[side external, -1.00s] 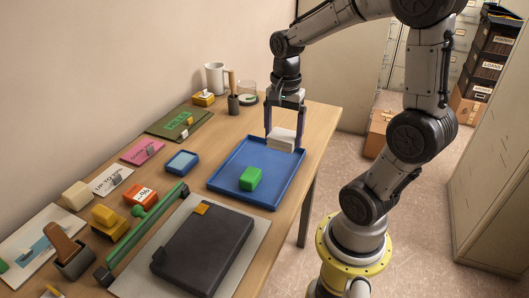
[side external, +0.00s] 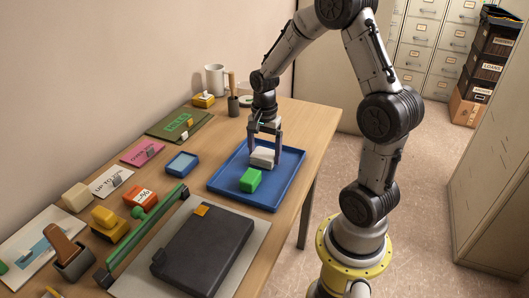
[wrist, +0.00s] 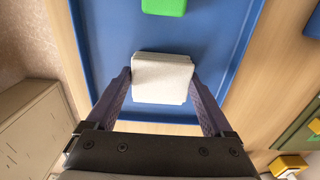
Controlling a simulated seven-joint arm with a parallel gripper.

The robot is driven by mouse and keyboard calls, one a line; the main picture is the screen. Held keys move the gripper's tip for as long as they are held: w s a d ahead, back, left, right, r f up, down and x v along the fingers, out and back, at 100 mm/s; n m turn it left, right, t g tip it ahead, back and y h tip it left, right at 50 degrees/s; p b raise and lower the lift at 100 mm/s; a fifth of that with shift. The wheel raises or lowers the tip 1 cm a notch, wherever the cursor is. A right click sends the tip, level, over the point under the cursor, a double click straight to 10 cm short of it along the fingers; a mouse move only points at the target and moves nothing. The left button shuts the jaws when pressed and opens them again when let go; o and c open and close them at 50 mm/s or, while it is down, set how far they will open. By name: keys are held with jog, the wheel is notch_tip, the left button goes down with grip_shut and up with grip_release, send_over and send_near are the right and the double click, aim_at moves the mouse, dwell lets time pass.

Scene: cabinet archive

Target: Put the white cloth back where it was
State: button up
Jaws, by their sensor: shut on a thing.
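The white cloth (side external: 262,157) is a folded, pale block at the blue tray (side external: 232,193), behind the green block (side external: 250,180). My gripper (side external: 264,150) is shut on the cloth, with one finger on each side of it. In the wrist view the cloth (wrist: 162,78) sits between the two fingers, over the tray floor (wrist: 105,40), with the green block (wrist: 164,5) beyond it. I cannot tell whether the cloth touches the tray floor.
A small blue-rimmed pad (side external: 182,163) lies left of the tray. A dark binder (side external: 205,248) lies in front. Folders, stamps and a white mug (side external: 215,78) line the wall side. The tray's right part is clear.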

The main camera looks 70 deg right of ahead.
aim_at(264, 153)
jog(key=shift+f, duration=0.1)
jog(key=o, duration=1.1)
jog(key=shift+c, duration=0.2)
notch_tip(264, 153, up, 11)
jog(key=s+a+r+n+t, duration=0.2)
jog(key=s+a+n, duration=0.4)
jog(key=a+n, duration=0.2)
jog(key=s+a+r+n+t, duration=0.3)
jog(key=s+a+n, duration=0.4)
jog(key=n, duration=0.3)
jog(key=shift+a+r+t, duration=0.3)
jog(key=shift+a+r, duration=0.05)
jog(key=shift+a, duration=0.2)
jog(key=shift+s, duration=0.1)
